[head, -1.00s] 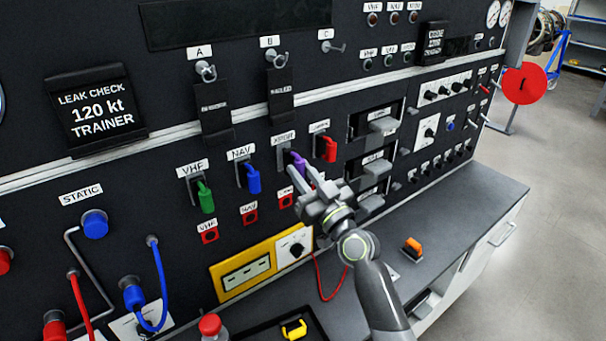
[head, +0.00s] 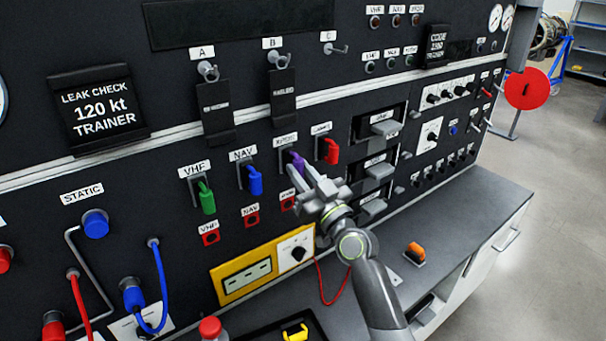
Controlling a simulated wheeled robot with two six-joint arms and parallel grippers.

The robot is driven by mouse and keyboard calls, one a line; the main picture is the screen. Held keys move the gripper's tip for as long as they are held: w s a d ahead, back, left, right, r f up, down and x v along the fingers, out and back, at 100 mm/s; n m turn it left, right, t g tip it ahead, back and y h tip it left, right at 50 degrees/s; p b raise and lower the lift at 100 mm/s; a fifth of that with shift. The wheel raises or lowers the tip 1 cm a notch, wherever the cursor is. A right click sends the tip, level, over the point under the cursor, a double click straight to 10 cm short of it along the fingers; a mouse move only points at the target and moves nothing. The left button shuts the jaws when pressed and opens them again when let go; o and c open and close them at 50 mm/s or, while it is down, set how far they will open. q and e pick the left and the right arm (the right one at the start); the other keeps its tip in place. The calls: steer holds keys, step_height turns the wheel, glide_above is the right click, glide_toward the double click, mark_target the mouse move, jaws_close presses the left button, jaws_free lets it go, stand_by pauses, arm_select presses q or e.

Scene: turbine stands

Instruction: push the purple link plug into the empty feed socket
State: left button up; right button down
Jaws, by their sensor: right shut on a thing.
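The purple link plug (head: 298,160) is at the third socket of the feed row, under a white label that is too small to read surely. My right gripper (head: 296,172) is shut on the plug, its fingers reaching up from below right. The fingers and palm hide the plug's lower part, and I cannot tell how deep it sits in the socket. The green plug (head: 207,199), blue plug (head: 253,180) and red plug (head: 331,151) stand in the neighbouring sockets of the row. My left gripper is not in view.
Small red sockets (head: 210,239) run below the plug row. Grey handles (head: 384,128) stick out to the right of my gripper. A yellow-framed panel (head: 246,273) is below left. An orange switch (head: 415,252) sits on the worktop (head: 465,215), which is mostly clear on the right.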

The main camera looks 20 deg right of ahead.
steer(key=shift+r, duration=0.3)
steer(key=c, duration=1.7)
jaws_free()
steer(key=o, duration=0.5)
steer(key=shift+w+a+f, duration=0.25)
steer(key=shift+w+f, duration=0.05)
steer(key=shift+w, duration=0.2)
steer(key=shift+o, duration=0.8)
steer(key=shift+s+d, duration=0.15)
steer(key=shift+s, duration=0.1)
steer(key=shift+f, duration=0.1)
